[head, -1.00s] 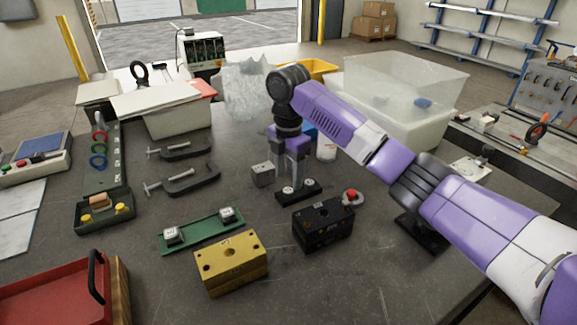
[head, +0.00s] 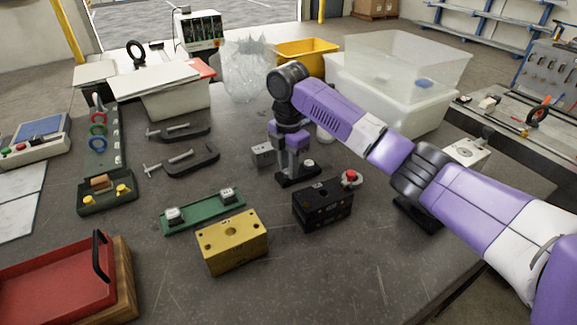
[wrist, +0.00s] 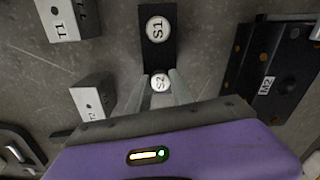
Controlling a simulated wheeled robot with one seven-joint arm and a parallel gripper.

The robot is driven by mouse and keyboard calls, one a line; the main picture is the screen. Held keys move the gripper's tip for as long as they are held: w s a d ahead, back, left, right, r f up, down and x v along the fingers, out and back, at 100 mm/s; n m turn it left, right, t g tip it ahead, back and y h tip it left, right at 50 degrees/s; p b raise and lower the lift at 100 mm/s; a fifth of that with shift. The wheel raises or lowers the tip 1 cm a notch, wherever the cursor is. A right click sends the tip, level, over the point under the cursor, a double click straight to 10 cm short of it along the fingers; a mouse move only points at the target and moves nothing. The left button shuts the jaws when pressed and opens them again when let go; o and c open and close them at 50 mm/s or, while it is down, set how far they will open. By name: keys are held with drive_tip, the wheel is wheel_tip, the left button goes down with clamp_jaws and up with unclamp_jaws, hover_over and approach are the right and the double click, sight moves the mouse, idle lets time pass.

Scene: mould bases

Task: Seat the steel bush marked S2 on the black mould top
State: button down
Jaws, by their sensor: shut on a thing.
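The black mould (head: 322,205) sits right of centre in the head view, with holes in its top; in the wrist view it shows at the right, marked M2 (wrist: 267,85). A dark holder (head: 283,181) stands behind it and carries the white-topped bush S1 (wrist: 157,28). My gripper (head: 291,175) points down over the holder's left end. In the wrist view its fingers are shut on the steel bush S2 (wrist: 159,82), whose marked top shows between them. S2 is hidden in the head view, and I cannot tell whether it is lifted at all.
A yellow mould (head: 232,243) and a green rail (head: 203,211) with two white-topped blocks lie left of the black mould. A grey block (head: 263,154) stands beside the holder.

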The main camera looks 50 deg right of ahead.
drive_tip(key=shift+r, duration=0.2)
drive_tip(key=shift+r+p, duration=0.95)
drive_tip(key=shift+p, duration=0.05)
